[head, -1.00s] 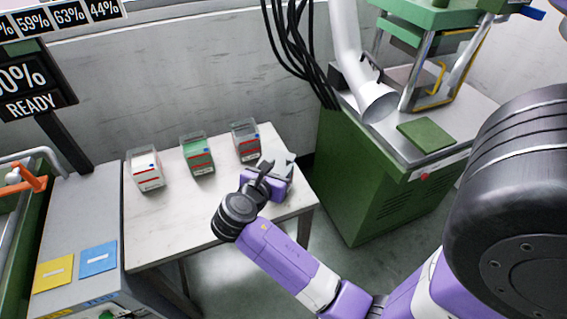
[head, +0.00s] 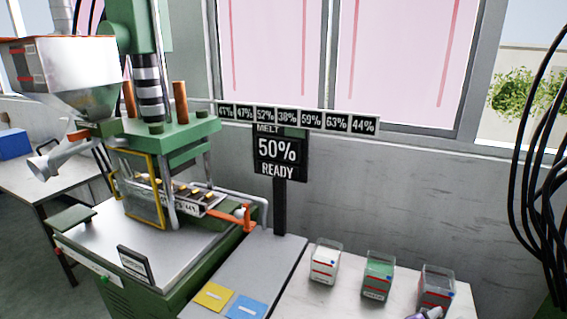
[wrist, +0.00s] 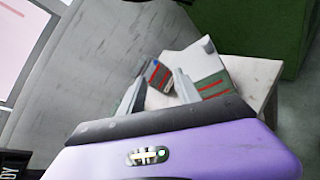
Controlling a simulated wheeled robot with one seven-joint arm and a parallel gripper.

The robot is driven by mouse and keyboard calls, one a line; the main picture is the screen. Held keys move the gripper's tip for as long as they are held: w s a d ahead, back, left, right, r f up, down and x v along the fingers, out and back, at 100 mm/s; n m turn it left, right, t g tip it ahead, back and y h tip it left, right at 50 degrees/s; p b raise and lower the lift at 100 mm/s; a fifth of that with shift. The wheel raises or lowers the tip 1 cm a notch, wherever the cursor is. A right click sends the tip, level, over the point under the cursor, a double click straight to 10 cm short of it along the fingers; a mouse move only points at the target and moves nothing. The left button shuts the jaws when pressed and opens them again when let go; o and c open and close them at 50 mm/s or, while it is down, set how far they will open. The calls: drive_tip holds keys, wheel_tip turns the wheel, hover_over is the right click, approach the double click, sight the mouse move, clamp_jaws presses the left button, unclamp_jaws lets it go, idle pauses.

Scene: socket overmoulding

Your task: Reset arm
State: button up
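My gripper (wrist: 158,90) shows in the wrist view with its two grey fingers apart and nothing held between them. In the head view, only a small purple and grey part of my arm's end (head: 430,313) shows at the bottom edge, by the right-hand bin. The rest of the arm is out of that view. In the wrist view, a bin with a red stripe (wrist: 157,75) appears beyond the gap between the fingers, and a green and red bin (wrist: 212,85) appears beyond the right finger.
A pale table (head: 300,300) holds a white bin (head: 325,262), a green bin (head: 377,277) and a dark red bin (head: 436,287). A green press (head: 170,140) stands left, beside a sign reading 50% READY (head: 278,155). Yellow (head: 213,296) and blue (head: 246,307) cards lie on a grey counter.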

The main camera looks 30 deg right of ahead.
drive_tip(key=w+a+m+t+y, duration=0.2)
drive_tip(key=a+m+t+y, duration=0.65)
drive_tip(key=a, duration=0.95)
drive_tip(key=s+a+r+m+t+y, duration=0.1)
drive_tip(key=s+a, duration=0.3)
drive_tip(key=s, duration=0.3)
drive_tip(key=s+a+r+m+t+y, duration=0.1)
drive_tip(key=s+a+r+m+y, duration=0.1)
drive_tip(key=s+a, duration=0.2)
drive_tip(key=s+a+r+m+t+y, duration=0.1)
drive_tip(key=s+a, duration=0.4)
drive_tip(key=s, duration=0.6)
drive_tip(key=shift+r+m+y, duration=0.45)
drive_tip(key=shift+r+m, duration=0.1)
drive_tip(key=shift+m, duration=0.2)
drive_tip(key=shift+s, duration=0.1)
